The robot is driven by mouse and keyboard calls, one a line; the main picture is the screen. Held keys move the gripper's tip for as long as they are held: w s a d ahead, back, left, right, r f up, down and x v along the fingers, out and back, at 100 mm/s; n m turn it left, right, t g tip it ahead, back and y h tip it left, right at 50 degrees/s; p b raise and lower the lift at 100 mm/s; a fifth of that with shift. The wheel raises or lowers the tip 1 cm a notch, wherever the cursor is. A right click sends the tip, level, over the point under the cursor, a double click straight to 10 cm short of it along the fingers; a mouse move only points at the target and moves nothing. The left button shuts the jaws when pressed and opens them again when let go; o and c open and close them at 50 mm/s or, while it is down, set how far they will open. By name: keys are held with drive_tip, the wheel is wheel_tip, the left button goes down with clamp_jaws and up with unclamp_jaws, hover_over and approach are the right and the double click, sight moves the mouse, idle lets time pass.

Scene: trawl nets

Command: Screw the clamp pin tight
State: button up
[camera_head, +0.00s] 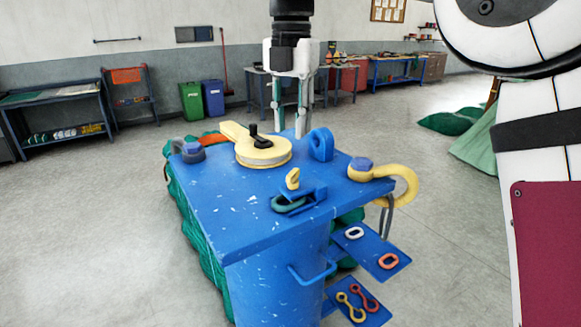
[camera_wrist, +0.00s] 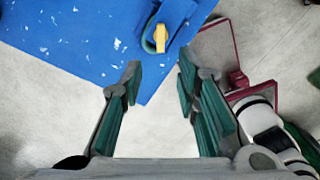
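A small yellow pin head (camera_head: 292,179) stands on a blue clamp bracket (camera_head: 316,193) near the front edge of the blue bench top (camera_head: 235,215); I take it for the clamp pin. A dark green link (camera_head: 288,204) sits in the bracket. In the wrist view the yellow pin (camera_wrist: 160,38) shows end-on, just beyond my fingertips, on the blue bracket (camera_wrist: 177,14). How far the pin is screwed in cannot be told. My gripper (camera_head: 288,132) hangs above the bench, fingers down, open and empty. In the wrist view its fingers (camera_wrist: 160,70) are wide apart, clear of the pin.
A yellow round plate with a black handle (camera_head: 263,150) lies behind the pin. A blue upright eye (camera_head: 320,145) and a yellow hook (camera_head: 400,178) stand to its right. Blue side shelves (camera_head: 373,245) hold links. Green netting (camera_head: 200,245) hangs at the left.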

sight(292, 173)
wheel_tip(292, 173, down, 10)
drive_tip(key=shift+d+f+p, duration=0.1)
drive_tip(key=shift+p, duration=1.05)
clamp_jaws()
